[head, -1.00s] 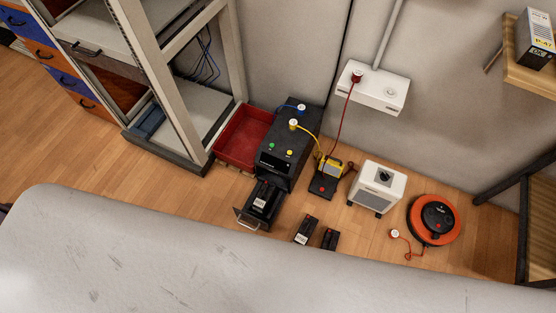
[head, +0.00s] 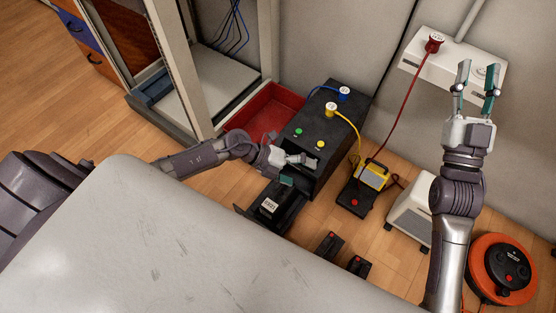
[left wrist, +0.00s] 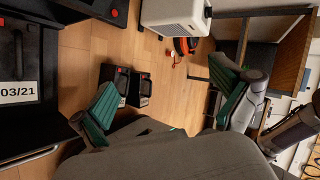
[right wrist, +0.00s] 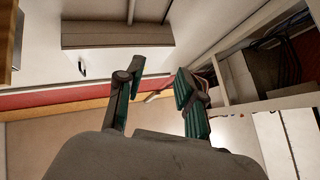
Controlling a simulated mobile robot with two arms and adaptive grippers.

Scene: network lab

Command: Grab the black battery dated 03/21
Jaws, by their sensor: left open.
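The black battery labelled 03/21 (left wrist: 18,112) shows at the left edge of the left wrist view, partly cut off. In the head view a black battery (head: 283,205) with a white label lies in the pulled-out drawer of the black charger unit (head: 316,130). My left gripper (head: 298,170) is over the drawer's upper end, close to that battery but not around it. In the left wrist view the left gripper (left wrist: 167,103) is wide open and empty. My right gripper (head: 477,84) is raised in front of the wall, open and empty; its fingers also show in the right wrist view (right wrist: 157,90).
Two more black batteries (head: 329,245) (head: 358,266) stand on the floor right of the drawer. A red tray (head: 262,118), yellow device (head: 372,176), white heater (head: 410,213) and orange cable reel (head: 502,268) surround it. A grey surface (head: 170,235) fills the foreground.

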